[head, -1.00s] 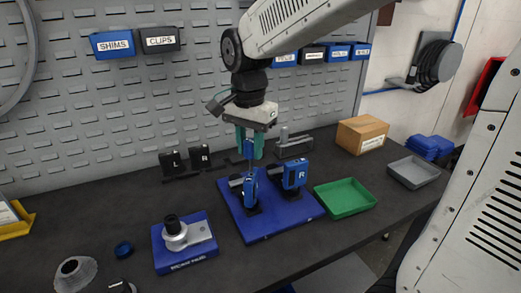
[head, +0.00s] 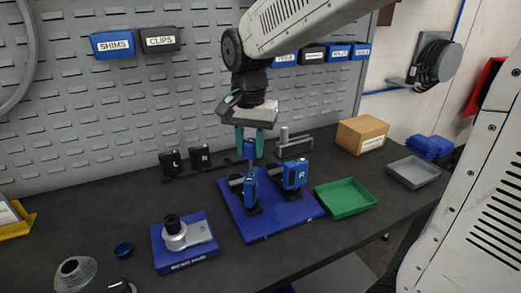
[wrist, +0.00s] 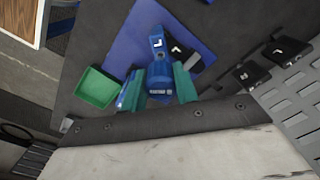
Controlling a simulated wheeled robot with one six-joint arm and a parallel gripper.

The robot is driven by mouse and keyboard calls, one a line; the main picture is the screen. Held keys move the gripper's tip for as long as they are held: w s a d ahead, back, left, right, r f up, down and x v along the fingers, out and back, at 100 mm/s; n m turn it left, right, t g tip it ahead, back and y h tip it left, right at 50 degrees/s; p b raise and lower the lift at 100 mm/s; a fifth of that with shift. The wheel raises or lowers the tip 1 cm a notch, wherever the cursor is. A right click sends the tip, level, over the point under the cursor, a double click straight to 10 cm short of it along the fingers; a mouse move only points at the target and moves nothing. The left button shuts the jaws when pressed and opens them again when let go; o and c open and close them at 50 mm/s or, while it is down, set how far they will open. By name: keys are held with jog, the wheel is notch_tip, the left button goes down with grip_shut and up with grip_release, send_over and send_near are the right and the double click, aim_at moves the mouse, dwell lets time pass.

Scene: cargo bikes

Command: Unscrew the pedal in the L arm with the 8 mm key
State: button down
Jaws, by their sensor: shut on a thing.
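My gripper (head: 250,148) hangs above the blue board (head: 268,225), its teal fingers pointing down and shut on a blue-handled key. The blue handle (wrist: 160,72) shows between the fingers in the wrist view; the print on its label is too small to read. Below it stands the blue pedal (head: 250,187) at the L arm, marked L in the wrist view (wrist: 157,43). The key is over this pedal; whether its tip is seated there I cannot tell. The blue pedal marked R (head: 295,175) stands to the right, apart from my gripper.
A green tray (head: 345,197) lies right of the board, with a grey tray (head: 414,170) and a cardboard box (head: 362,134) beyond. Black holders marked L and R (head: 200,157) stand behind left. A blue-based fixture (head: 186,254) is front left. The pegboard closes off the back.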

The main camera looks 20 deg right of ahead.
jog(key=shift+f, duration=0.4)
dwell(0.3)
jog(key=c, duration=1.8)
grip_release()
jog(key=shift+c, duration=0.2)
grip_shut()
jog(key=shift+f, duration=0.1)
jog(key=m, duration=0.4)
jog(key=shift+m, duration=1.2)
